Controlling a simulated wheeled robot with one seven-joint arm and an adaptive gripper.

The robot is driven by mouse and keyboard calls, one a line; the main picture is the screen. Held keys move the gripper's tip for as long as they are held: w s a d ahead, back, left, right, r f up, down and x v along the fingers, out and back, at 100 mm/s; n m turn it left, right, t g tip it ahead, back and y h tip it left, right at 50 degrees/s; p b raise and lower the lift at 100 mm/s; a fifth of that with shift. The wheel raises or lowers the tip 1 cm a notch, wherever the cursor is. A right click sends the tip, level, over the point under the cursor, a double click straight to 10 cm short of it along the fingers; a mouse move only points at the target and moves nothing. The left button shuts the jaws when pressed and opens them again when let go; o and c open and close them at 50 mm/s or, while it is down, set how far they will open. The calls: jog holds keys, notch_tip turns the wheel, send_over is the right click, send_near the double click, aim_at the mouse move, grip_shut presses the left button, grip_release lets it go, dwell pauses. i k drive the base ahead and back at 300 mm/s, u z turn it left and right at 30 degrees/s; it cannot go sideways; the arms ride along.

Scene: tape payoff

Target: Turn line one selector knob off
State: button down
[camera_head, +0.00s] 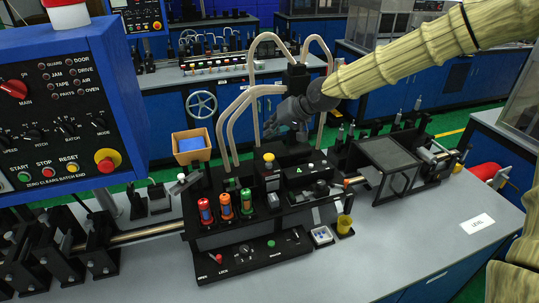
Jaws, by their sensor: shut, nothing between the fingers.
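My gripper (268,130) is dark and hangs above the centre of the tape machine (190,237), near pale curved hoses. Its fingers look small and close together, with nothing visible held. The blue control panel (124,75) at the left carries a red main knob (13,88) and a row of small black knobs, such as one labelled batch (68,127). The machine's low front panel (285,256) carries another dark knob (243,250). I cannot read a line one label on any knob. My gripper is apart from all these knobs.
Pale hoses (223,125) arch beside my gripper. Red, orange and green cylinders (225,206) stand on the machine.

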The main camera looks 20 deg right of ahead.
aim_at(244, 250)
jog(key=k, duration=1)
